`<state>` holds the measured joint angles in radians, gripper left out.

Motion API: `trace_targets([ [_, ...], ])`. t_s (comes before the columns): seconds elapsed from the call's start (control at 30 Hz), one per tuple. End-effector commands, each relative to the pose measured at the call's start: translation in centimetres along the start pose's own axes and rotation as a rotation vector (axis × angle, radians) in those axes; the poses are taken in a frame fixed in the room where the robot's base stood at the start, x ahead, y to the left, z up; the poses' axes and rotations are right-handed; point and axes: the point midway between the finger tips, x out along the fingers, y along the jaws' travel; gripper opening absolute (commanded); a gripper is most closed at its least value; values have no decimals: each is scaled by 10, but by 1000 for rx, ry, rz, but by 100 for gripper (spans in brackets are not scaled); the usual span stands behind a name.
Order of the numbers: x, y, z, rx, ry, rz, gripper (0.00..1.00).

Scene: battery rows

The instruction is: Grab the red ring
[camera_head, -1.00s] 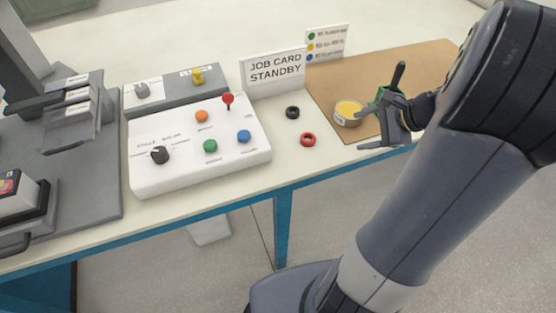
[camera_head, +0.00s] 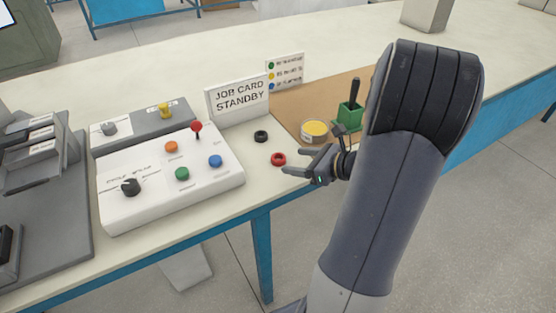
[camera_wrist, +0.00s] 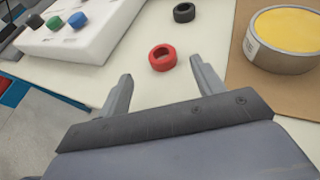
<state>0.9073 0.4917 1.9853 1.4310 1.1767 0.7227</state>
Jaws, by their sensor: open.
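The red ring (camera_head: 278,159) lies flat on the pale table, to the right of the white control box. In the wrist view both fingers of my gripper (camera_wrist: 160,68) show, wide apart. The ring appears clear of both fingers.
A black ring (camera_head: 261,136) lies just behind the red one. A yellow-topped tin (camera_head: 315,131) and a green holder (camera_head: 348,118) stand on the brown mat (camera_head: 290,113) to the right. The white control box (camera_head: 215,185) is left. A job card sign (camera_head: 238,97) stands behind.

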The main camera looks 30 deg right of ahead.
Motion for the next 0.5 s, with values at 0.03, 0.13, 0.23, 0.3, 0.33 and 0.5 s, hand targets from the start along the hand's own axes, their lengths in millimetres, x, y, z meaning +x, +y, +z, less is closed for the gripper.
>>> trace_targets([
  [0.03, 6, 0, -1, -1, 0, 5, 64],
  [0.13, 21, -1, -1, -1, 1, 6, 64],
  [0.23, 35, -2, -2, -1, 2, 5, 64],
  [0.3, 43, -2, -1, -2, 1, 5, 64],
  [0.33, 45, -2, -1, -2, 1, 4, 64],
  [0.5, 49, -3, 0, -2, 2, 1, 64],
])
